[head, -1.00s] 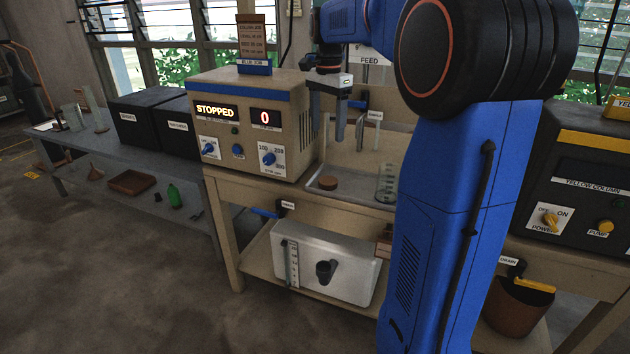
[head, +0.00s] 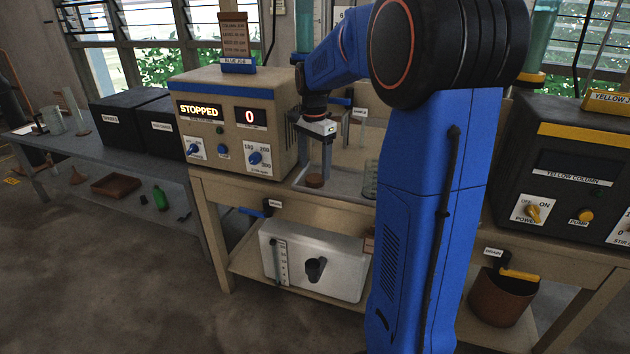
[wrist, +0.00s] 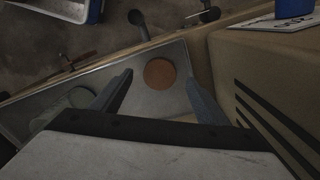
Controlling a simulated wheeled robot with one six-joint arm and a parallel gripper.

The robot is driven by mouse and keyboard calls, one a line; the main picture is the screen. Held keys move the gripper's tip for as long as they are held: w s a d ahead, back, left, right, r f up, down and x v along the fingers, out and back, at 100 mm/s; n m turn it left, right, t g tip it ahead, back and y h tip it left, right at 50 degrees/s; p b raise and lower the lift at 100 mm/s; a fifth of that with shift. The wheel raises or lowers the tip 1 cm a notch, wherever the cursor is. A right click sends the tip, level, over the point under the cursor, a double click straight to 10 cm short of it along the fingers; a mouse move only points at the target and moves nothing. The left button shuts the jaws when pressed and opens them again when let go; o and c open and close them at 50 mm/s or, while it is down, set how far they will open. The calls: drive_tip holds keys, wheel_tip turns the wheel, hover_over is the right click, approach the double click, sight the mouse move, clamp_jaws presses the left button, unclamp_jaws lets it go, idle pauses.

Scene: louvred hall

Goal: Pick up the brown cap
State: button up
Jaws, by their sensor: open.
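The brown cap (head: 314,181) is a short round disc lying in a shallow grey tray (head: 345,190) on the bench. In the wrist view the cap (wrist: 159,73) shows as a brown circle between my two fingertips. My gripper (head: 314,170) is open and points down over the tray, its fingertips close to the cap. In the wrist view my gripper (wrist: 159,77) has a finger on each side of the cap, with gaps showing. I cannot tell whether the fingertips are level with the cap or just above it.
A beige control box (head: 235,125) reading STOPPED stands close to the left of my gripper. A glass beaker (head: 370,180) stands right of the cap, partly behind my arm; it also shows in the wrist view (wrist: 68,105). A white box (head: 312,262) sits on the lower shelf.

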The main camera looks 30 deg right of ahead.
drive_tip(key=shift+d+f, duration=0.2)
drive_tip(key=shift+f, duration=1.55)
drive_tip(key=c, duration=1.1)
drive_tip(key=shift+r, duration=0.1)
wheel_tip(320, 180, up, 18)
wheel_tip(320, 180, up, 5)
hover_over(315, 178)
